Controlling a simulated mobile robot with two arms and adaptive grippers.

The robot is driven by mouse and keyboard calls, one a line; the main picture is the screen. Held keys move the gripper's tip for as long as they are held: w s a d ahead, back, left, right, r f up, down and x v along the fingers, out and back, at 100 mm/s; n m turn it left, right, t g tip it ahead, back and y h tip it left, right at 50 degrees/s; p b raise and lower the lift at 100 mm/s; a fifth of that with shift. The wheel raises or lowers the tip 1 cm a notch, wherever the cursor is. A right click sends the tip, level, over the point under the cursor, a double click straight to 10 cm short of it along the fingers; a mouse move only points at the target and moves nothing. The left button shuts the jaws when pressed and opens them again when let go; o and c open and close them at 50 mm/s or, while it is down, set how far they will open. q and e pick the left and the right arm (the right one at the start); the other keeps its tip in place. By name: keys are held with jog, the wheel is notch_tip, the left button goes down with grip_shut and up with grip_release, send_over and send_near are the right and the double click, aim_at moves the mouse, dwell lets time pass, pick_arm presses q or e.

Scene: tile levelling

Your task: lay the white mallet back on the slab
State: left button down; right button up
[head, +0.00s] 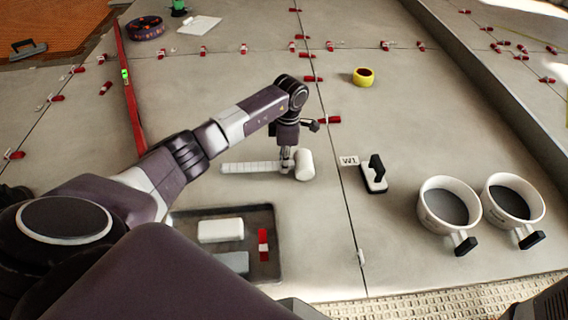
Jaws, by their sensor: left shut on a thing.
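The white mallet (304,165) lies along the grey slab (320,225), or very close above it. Its ribbed handle points left and its thick head is at the right. My left gripper (287,165) points down from above and is shut on the mallet's handle, close to the head. The fingertips partly cover the handle there. I cannot tell whether the mallet touches the slab. My right gripper is not in view.
A tray (180,221) with white and grey blocks and a red clip is nearby. Right of the mallet are a W1 tag (349,161), a black-handled tool (374,179) and two cups (449,203). Yellow tape (363,77) lies farther back. Red clips line the joints.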

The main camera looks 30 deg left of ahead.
pick_arm(q)
jog(key=c, duration=1.8)
grip_release()
jog(key=shift+f, duration=0.1)
jog(key=r+p, duration=0.2)
jog(key=r, duration=0.2)
jog(key=r+p, duration=0.3)
jog(key=r, duration=0.1)
jog(key=r+p, duration=0.2)
jog(key=r, duration=0.2)
jog(key=shift+w+d+r+p, duration=0.15)
jog(key=shift+w+d+p, duration=0.05)
jog(key=shift+d+p, duration=0.1)
